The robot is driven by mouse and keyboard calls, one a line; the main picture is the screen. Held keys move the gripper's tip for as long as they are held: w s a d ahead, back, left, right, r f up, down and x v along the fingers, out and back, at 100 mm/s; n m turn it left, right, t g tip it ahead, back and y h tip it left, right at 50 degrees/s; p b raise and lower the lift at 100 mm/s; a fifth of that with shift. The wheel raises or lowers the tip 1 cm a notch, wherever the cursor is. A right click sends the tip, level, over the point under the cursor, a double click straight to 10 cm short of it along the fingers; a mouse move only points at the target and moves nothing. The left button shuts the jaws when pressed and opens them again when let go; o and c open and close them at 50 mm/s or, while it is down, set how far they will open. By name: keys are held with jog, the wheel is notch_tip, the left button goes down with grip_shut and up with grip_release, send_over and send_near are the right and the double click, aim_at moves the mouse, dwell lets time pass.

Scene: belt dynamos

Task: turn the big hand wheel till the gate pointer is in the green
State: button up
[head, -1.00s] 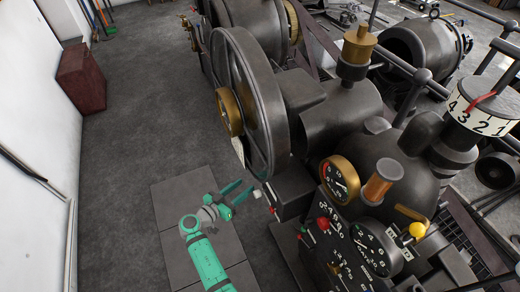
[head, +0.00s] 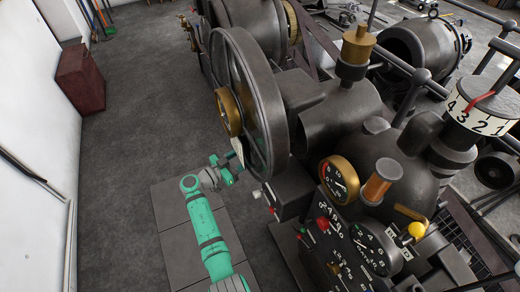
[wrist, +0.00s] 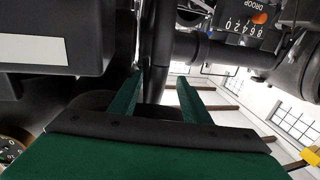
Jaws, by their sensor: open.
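The big hand wheel (head: 264,90) stands upright at the left side of the dark machine, with a brass hub (head: 229,112). My gripper (head: 230,170) is open beside the wheel's lower near rim. In the wrist view, a dark upright bar, likely the wheel rim, shows between the spread fingers of my gripper (wrist: 160,88); I cannot tell if they touch it. A black dial (head: 371,250) at the lower right seems to be the gate gauge; its pointer and any green zone are too small to read.
A brass-rimmed gauge (head: 339,180), a red knob (head: 322,223) and a yellow knob (head: 417,230) sit on the machine to the right. A numbered drum (head: 487,112) is at far right. A dark red box (head: 81,78) stands by the left wall. The floor between is clear.

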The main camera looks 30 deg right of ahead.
jog(key=d, duration=0.3)
jog(key=shift+d, duration=0.2)
jog(key=shift+s+d, duration=0.2)
jog(key=shift+d, duration=0.15)
